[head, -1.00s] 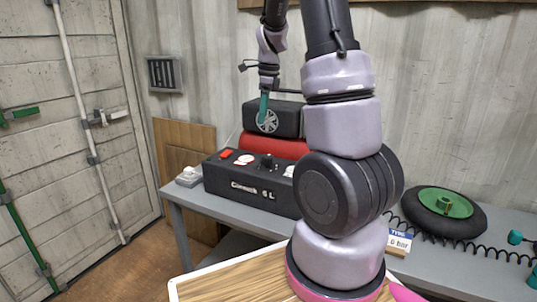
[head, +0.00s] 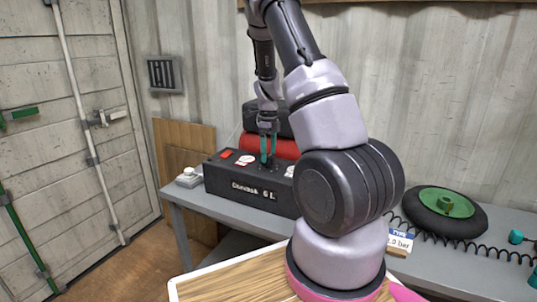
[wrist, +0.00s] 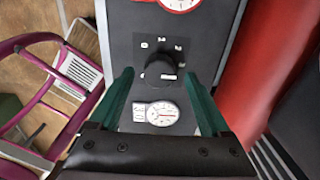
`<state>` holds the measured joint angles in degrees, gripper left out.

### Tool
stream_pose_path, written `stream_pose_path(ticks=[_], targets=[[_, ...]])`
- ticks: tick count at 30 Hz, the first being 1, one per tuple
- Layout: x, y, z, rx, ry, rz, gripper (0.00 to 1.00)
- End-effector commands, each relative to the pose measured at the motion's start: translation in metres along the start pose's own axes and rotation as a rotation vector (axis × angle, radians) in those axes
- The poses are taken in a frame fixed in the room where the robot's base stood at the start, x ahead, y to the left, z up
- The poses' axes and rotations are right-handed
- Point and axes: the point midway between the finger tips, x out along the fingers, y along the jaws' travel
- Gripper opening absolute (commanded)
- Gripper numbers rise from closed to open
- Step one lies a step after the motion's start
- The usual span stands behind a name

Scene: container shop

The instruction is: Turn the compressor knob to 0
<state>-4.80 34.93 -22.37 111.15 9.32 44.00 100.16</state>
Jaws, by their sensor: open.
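The compressor (head: 225,182) is a black box with a red tank behind it, on the grey bench. In the wrist view, its black round knob (wrist: 158,68) stands on the dark panel with small pale labels around it, too small to read. A white mark shows at the knob's lower right side; I cannot tell which label it points to. My gripper (head: 268,164) is over the panel, pointing down. In the wrist view, my gripper (wrist: 160,82) is open and empty, its green fingers left and right of the knob, apart from it. In the head view the knob is hidden by the fingers.
A white round gauge (wrist: 163,113) lies below the knob, and another (wrist: 180,4) above it. A red switch (head: 226,154) is on the panel's left. A wheel with a green hub (head: 444,205) and a coiled hose lie at the bench's right.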

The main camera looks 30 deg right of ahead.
Motion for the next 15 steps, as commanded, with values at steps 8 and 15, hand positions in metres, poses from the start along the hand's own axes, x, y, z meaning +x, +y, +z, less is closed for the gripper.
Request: stream_pose_path(ticks=[8, 15], targets=[[0.0091, 0.0003, 0.0005, 0.000, -0.001, 0.000, 0.81], [0.0087, 0.0003, 0.0005, -0.001, -0.001, 0.000, 0.39]])
